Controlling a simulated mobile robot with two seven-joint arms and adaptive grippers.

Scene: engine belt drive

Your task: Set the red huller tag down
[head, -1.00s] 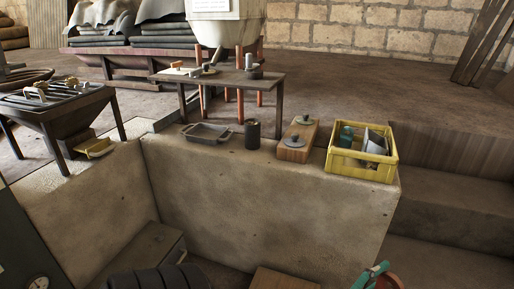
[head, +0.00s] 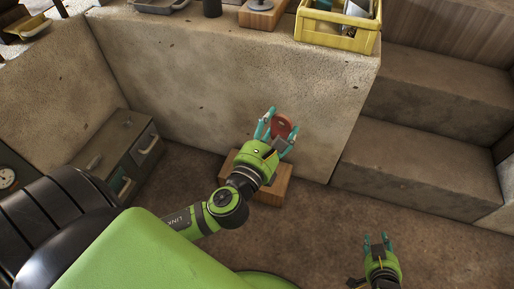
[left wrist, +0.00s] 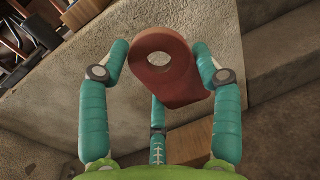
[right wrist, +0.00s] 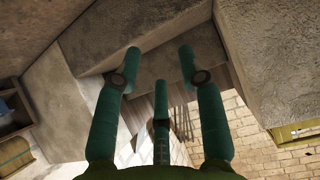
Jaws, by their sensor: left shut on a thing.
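The red huller tag (head: 282,127) is a rounded red piece with a hole near one end. My left gripper (head: 277,128) is shut on it and holds it up in front of the concrete wall, over a wooden block (head: 278,192) on the floor. The left wrist view shows the tag (left wrist: 178,88) between the teal fingers, its hole end toward the top. I cannot tell the gap between tag and block. My right gripper (head: 377,241) is open and empty, low at the right; its spread fingers also show in the right wrist view (right wrist: 160,65).
A yellow crate (head: 337,36) with items, a wooden block with a grey knob (head: 262,17), a dark cylinder (head: 212,8) and a grey tray (head: 160,5) stand on the ledge. Concrete steps (head: 425,160) rise at right. A drawer cabinet (head: 118,150) stands at left.

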